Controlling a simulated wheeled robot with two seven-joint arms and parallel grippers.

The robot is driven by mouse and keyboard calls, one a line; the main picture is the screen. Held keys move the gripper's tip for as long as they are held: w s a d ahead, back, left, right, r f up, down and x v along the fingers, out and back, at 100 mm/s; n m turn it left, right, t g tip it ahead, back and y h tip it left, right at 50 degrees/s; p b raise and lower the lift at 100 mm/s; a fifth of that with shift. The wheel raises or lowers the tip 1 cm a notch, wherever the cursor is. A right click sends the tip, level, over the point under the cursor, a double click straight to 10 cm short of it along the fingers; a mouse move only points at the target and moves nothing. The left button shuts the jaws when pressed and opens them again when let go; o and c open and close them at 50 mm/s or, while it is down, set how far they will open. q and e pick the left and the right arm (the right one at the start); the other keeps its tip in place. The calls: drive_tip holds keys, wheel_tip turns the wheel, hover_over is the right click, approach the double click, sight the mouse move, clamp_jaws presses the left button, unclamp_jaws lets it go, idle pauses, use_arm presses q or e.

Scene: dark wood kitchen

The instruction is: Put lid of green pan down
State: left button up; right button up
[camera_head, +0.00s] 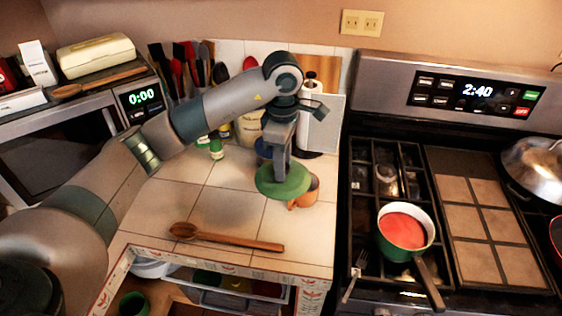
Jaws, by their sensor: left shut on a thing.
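The green lid (283,184) is in the head view, above the tiled counter (225,212). My left gripper (281,165) is over the lid and shut on it, pointing down. The part of the lid between the fingers is hidden by the gripper. A dark shadow lies on the tiles to the left of the lid. The green pan (403,252) stands uncovered on the stove at the right, with red contents and its handle toward the front. My right gripper is not in view.
A wooden spoon (228,238) lies across the front of the counter. Bottles, a paper towel roll and utensils stand at the back. A fork (354,276) lies on the stove's left edge.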

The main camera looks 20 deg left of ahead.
use_arm(q)
drive_tip(key=s+d+f+m+b, duration=0.1)
drive_tip(key=s+d+f+m, duration=0.2)
drive_tip(key=s+d+m, duration=1)
drive_tip(key=d+m, duration=0.3)
drive_tip(key=m, duration=0.3)
drive_tip(key=shift+s, duration=0.2)
